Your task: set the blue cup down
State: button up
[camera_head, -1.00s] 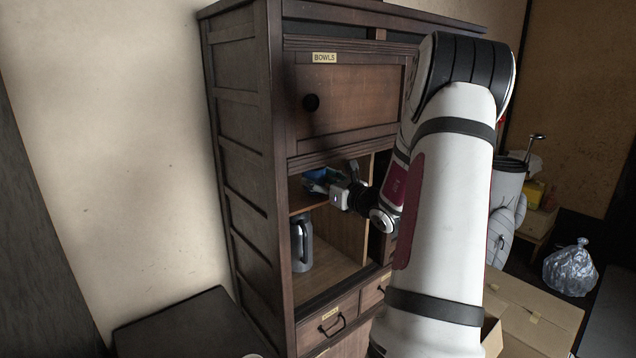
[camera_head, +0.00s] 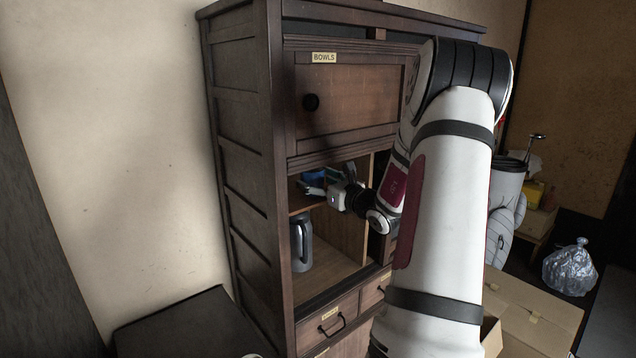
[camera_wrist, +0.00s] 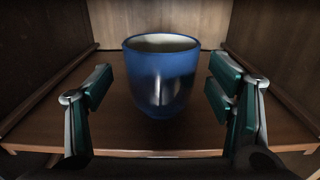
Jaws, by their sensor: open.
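The blue cup (camera_wrist: 160,82) stands upright on a wooden shelf (camera_wrist: 40,125) in the wrist view, with its pale inside showing at the top. My gripper (camera_wrist: 160,90) is open, one finger on each side of the cup, with a visible gap on both sides. In the head view the cup (camera_head: 316,175) is a small blue patch inside the cabinet's upper open compartment, partly hidden by my gripper (camera_head: 318,183).
The dark wooden cabinet (camera_head: 240,150) has a closed door labelled BOWLS (camera_head: 350,100) above the compartment. A grey metal jug (camera_head: 302,245) stands in the compartment below. Compartment walls stand close on both sides. An open cardboard box (camera_head: 530,310) and a plastic bag (camera_head: 570,267) are on the right.

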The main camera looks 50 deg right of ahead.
jog(key=v, duration=1.2)
jog(key=shift+s+f, duration=0.1)
jog(key=shift+s, duration=0.05)
